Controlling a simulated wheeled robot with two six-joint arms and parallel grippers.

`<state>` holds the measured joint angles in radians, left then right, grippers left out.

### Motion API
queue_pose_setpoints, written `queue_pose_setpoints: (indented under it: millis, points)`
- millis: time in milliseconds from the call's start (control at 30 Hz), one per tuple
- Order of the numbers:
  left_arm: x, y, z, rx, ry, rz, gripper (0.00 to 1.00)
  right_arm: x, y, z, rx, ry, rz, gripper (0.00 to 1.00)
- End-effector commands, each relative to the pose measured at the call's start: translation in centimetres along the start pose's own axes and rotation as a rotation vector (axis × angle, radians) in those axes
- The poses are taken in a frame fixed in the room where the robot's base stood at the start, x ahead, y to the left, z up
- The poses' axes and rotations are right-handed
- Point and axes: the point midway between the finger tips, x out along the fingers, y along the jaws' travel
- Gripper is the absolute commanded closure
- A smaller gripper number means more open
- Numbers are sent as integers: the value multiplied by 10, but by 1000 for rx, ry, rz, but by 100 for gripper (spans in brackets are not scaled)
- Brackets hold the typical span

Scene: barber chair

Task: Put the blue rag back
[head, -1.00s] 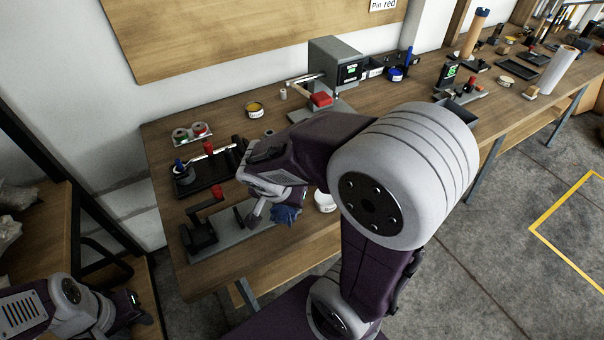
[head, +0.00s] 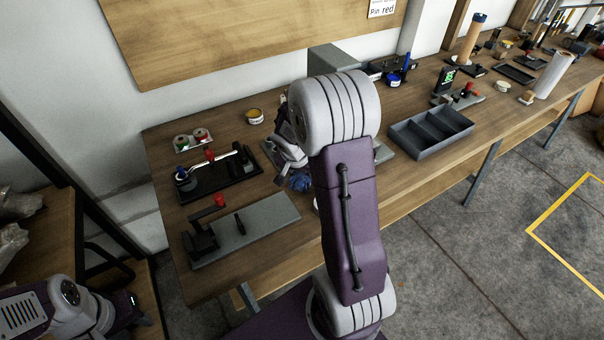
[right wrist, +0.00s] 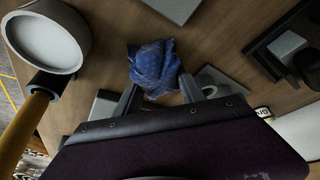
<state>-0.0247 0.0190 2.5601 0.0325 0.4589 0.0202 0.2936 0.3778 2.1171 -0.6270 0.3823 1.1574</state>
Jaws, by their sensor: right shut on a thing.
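The blue rag (head: 300,182) is a crumpled dark blue cloth, partly hidden by my right arm in the head view. In the right wrist view the rag (right wrist: 153,66) bunches at and beyond the fingertips of my right gripper (right wrist: 158,95), which is shut on it. In the head view my right gripper (head: 285,175) is over the workbench (head: 225,285), right of the black tray. The rag's height above the wood is hard to tell. My left gripper (head: 130,308) is low at the left, off the bench; its fingers are unclear.
A black tray (head: 220,180) with a red-knobbed tool and a grey plate (head: 245,230) with a black clamp lie on the left. A grey sectioned tray (head: 430,132) is on the right. A yellow-topped tin (head: 254,116) stands behind. Bare wood shows between them.

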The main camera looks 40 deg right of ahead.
Motion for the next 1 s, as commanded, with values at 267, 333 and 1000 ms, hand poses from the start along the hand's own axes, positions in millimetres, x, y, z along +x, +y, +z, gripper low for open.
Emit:
queue_pose_setpoints:
  millis: [267,333,1000]
  points:
    - [4,0,0,0,0,0,64,2,0,1,1,1,0,91]
    - [4,0,0,0,0,0,64,2,0,1,1,1,0,48]
    - [-14,0,-2,0,0,0,64,-44,-1,-3,2,6,-5,32]
